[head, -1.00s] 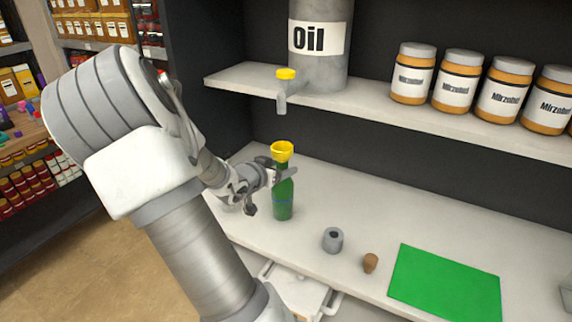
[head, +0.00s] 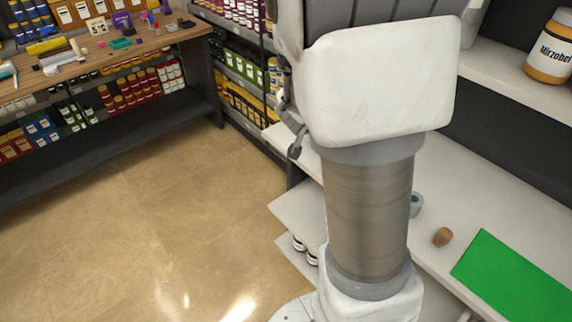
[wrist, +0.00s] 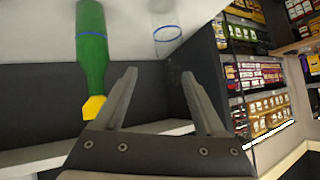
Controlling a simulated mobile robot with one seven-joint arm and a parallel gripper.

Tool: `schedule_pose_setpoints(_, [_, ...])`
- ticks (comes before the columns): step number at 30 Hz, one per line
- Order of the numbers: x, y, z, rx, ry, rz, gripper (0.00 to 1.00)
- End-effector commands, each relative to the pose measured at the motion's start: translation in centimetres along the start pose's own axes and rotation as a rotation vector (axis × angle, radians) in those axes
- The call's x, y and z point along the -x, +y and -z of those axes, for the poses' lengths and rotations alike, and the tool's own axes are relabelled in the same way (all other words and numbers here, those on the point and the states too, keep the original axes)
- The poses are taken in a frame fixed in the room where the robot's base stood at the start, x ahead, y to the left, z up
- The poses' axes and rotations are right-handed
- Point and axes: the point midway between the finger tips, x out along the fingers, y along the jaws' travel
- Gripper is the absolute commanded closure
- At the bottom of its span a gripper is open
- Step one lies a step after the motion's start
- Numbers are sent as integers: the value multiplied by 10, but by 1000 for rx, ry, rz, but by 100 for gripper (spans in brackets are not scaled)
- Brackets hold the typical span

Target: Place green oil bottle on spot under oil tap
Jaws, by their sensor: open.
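The green oil bottle (wrist: 92,45) with its yellow top (wrist: 94,107) shows in the wrist view at upper left, its yellow end pointing down in the picture. My gripper (wrist: 158,74) is open and empty, and the bottle is left of its fingers, outside them. In the head view my arm covers the middle, and the bottle and gripper fingers are hidden. The oil tap is not in view.
In the head view a grey cylinder (head: 416,204), a brown cork (head: 443,236) and a green mat (head: 515,280) lie on the counter (head: 450,180). A labelled jar (head: 550,48) stands on the upper shelf (head: 500,80). Open floor (head: 140,210) lies at left.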

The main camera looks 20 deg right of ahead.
Motion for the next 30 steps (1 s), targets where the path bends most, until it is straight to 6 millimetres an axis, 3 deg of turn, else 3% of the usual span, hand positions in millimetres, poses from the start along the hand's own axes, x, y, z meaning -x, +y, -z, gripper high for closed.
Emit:
schedule_pose_setpoints(3, [35, -38, -13, 26, -123, 184, 28])
schedule_pose_setpoints(6, [70, -62, -25, 77, -216, 319, 28])
schedule_pose_setpoints(9, [110, -77, -36, 149, -297, 435, 28])
schedule_pose_setpoints(13, [163, -81, -50, 272, -379, 549, 28])
schedule_pose_setpoints(17, [211, -68, -64, 421, -438, 610, 28])
schedule_pose_setpoints(21, [252, -40, -77, 593, -471, 607, 28])
schedule_pose_setpoints(25, [276, -7, -84, 731, -477, 553, 28])
schedule_pose_setpoints(30, [290, 24, -86, 835, -473, 471, 28])
